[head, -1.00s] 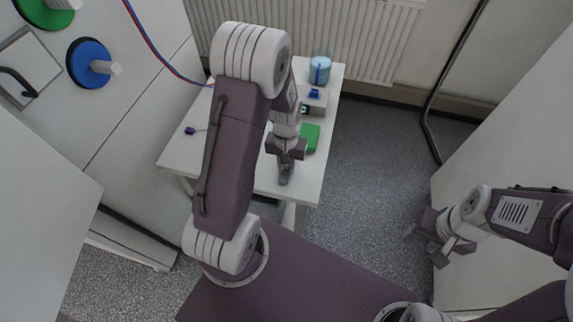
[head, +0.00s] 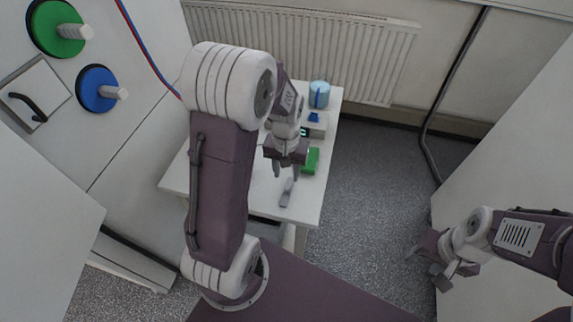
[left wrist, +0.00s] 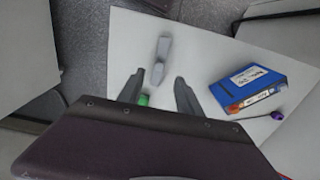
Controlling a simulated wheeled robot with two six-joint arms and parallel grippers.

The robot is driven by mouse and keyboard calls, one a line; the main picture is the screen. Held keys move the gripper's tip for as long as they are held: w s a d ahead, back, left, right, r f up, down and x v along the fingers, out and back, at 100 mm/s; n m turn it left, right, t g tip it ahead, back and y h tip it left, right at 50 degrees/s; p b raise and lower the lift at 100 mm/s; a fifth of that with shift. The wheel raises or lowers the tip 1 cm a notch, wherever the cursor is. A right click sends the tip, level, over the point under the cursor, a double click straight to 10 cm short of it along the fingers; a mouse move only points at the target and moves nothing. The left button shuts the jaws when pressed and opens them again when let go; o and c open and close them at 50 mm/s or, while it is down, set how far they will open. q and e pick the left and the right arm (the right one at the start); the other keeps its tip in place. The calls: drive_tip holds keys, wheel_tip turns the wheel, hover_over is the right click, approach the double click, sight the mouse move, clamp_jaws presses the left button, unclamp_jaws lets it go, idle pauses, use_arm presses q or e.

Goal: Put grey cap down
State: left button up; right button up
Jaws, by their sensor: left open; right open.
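The grey cap (head: 287,193) lies on the white table (head: 262,203) near its front edge. It also shows in the left wrist view (left wrist: 161,58), lying just beyond my fingertips. My left gripper (head: 286,174) is open above the table, its two fingers spread and empty, apart from the cap. The left wrist view shows the same open fingers (left wrist: 160,77) with bare table between them. My right gripper (head: 427,266) is open and empty, out over the floor at the right, far from the table.
A green block (head: 312,160) sits right of my left gripper. Behind it are a small device with a blue top (head: 314,118) and a light-blue cylinder (head: 319,94). A blue labelled box (left wrist: 262,84) and a purple-ended cable (left wrist: 277,115) lie on the table in the wrist view.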

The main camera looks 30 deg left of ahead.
use_arm(q)
drive_tip(key=s+d+r+m+t, duration=0.1)
drive_tip(key=s+d, duration=0.3)
drive_tip(key=s, duration=0.4)
drive_tip(key=shift+d+r+m, duration=0.4)
drive_tip(key=shift+r+m, duration=0.05)
drive_tip(key=shift+m, duration=0.25)
